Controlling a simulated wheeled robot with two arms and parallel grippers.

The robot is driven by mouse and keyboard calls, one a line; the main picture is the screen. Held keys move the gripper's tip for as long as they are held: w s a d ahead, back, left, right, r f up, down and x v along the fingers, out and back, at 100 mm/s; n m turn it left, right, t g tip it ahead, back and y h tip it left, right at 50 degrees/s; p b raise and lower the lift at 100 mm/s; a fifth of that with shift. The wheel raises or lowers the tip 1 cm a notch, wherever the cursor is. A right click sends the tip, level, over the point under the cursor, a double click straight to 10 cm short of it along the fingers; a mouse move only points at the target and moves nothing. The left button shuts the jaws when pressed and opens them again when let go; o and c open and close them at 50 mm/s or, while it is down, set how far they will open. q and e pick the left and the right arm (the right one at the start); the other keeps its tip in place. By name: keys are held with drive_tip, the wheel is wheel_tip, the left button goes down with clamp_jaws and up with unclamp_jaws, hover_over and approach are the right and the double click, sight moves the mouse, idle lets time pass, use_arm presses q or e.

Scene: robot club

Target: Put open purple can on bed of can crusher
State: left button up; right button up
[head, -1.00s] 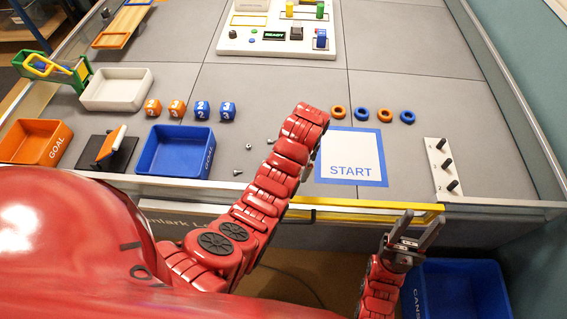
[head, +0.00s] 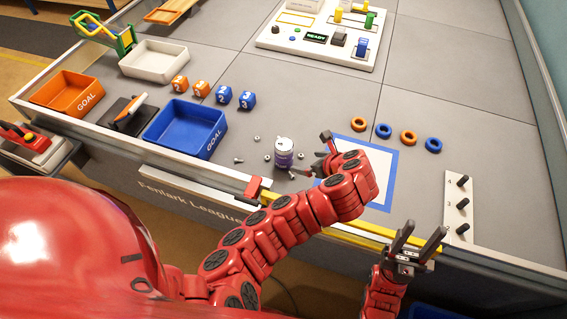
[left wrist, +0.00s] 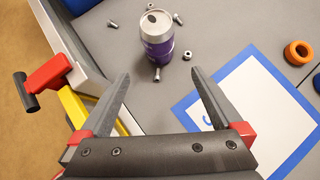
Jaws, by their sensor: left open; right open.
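The purple can (head: 284,153) with a silver top stands upright on the grey table. In the left wrist view the can (left wrist: 158,42) shows a dark opening in its lid, just beyond the open, empty fingers of my left gripper (left wrist: 160,88). In the head view my left gripper (head: 313,158) is right of the can, apart from it and partly hidden by its own arm. My right gripper (head: 422,231) is open and empty at the table's front edge. A red-handled device on a grey base (head: 32,141) at far left may be the can crusher.
Loose bolts and nuts (head: 257,139) lie around the can. A blue GOAL tray (head: 160,128) is to its left; the START sheet (head: 380,190) is to its right. A red lever with a black grip (left wrist: 45,82) sits by the yellow front edge.

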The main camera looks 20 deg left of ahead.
use_arm(q)
drive_tip(key=b, duration=0.5)
approach(290, 159)
wheel_tip(290, 159, down, 2)
drive_tip(key=x, duration=0.4)
drive_tip(key=a+r+x, duration=0.1)
drive_tip(key=x, duration=0.1)
drive_tip(key=shift+w+f, duration=0.1)
drive_tip(key=shift+w, duration=0.2)
drive_tip(key=shift+a+r+p+x, duration=0.15)
drive_tip(key=shift+p+x, duration=0.1)
drive_tip(key=shift+x, duration=0.95)
drive_tip(key=shift+a+r+p+x, duration=0.15)
drive_tip(key=shift+p+x, duration=0.1)
drive_tip(key=shift+x, duration=0.9)
drive_tip(key=shift+w+a+f, duration=0.35)
drive_tip(key=shift+f, duration=0.1)
drive_tip(key=c, duration=1.3)
